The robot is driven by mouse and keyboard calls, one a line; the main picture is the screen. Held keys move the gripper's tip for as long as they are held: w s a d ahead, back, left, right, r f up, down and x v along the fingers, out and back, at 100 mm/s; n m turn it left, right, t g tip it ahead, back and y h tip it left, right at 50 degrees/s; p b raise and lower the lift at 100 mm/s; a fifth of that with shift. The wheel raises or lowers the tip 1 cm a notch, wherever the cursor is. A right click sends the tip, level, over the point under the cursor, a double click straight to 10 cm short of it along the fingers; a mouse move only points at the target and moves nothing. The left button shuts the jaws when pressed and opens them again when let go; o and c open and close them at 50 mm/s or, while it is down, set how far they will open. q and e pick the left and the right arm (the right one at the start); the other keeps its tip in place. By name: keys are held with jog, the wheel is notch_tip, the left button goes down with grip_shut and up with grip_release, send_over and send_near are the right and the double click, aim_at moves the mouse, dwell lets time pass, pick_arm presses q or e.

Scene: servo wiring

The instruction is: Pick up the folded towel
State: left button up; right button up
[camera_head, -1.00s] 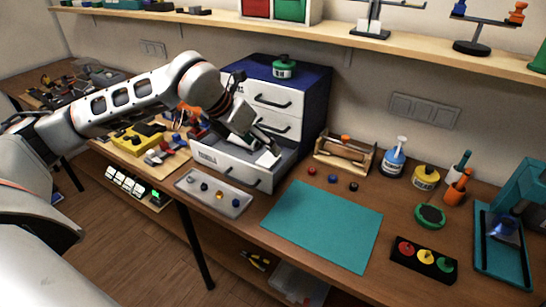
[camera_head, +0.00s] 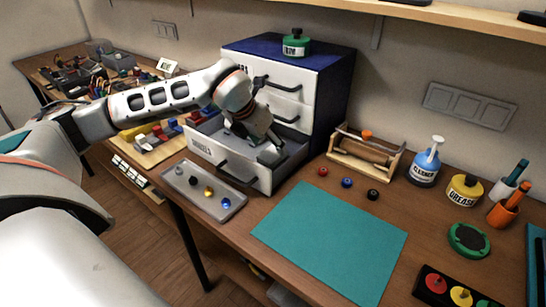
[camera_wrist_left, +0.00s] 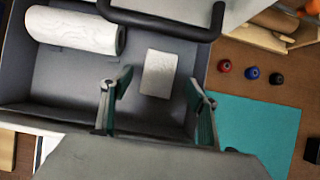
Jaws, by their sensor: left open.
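The folded towel (camera_wrist_left: 159,73) is a small white rectangle lying flat on the floor of the open grey drawer (camera_head: 226,164). In the left wrist view it lies between and just beyond my open left fingers (camera_wrist_left: 159,88), with a gap on both sides. In the head view my left gripper (camera_head: 264,143) points down into the drawer, and it and the drawer walls make the towel hard to make out. A white roll (camera_wrist_left: 75,30) lies in the drawer to the left of the towel in the wrist view. My right gripper is out of view.
A dark bar handle (camera_wrist_left: 160,22) crosses above the drawer in the wrist view. A grey tray (camera_head: 205,190) with small knobs, a teal mat (camera_head: 330,240) and a wooden holder (camera_head: 365,155) are nearby.

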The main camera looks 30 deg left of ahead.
aim_at(273, 153)
pick_arm(q)
jog(key=x, duration=0.4)
jog(key=shift+s+f, duration=0.15)
jog(key=c, duration=1)
